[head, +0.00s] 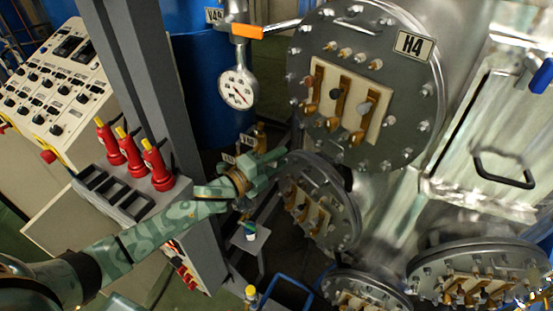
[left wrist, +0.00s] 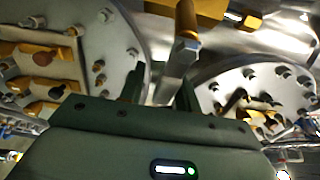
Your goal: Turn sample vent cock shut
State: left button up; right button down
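My left gripper (head: 272,162) reaches in from the left, beside the lower flange, just below small brass fittings (head: 260,133) with label tags (head: 247,140). The tag text is too small to read surely, so I cannot tell which fitting is the sample vent cock. In the left wrist view my gripper (left wrist: 160,92) has its two dark fingers apart. A grey metal bar (left wrist: 178,68) with a brown rod at its top shows between and beyond the fingers. I cannot tell whether they touch it. My right gripper is not in view.
A large bolted flange (head: 404,139) marked H4 stands above right, with a lower flange (head: 347,215) close by the gripper. A gauge (head: 238,88) hangs above beside an orange-handled valve (head: 250,31). A grey post (head: 150,90) and red bottle-like items (head: 158,165) stand left.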

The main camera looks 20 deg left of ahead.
pick_arm(q)
jog(key=shift+s, duration=0.1)
jog(key=b+v, duration=0.3)
jog(key=v, duration=1.3)
jog(key=shift+a, duration=0.2)
jog(key=shift+f, duration=0.15)
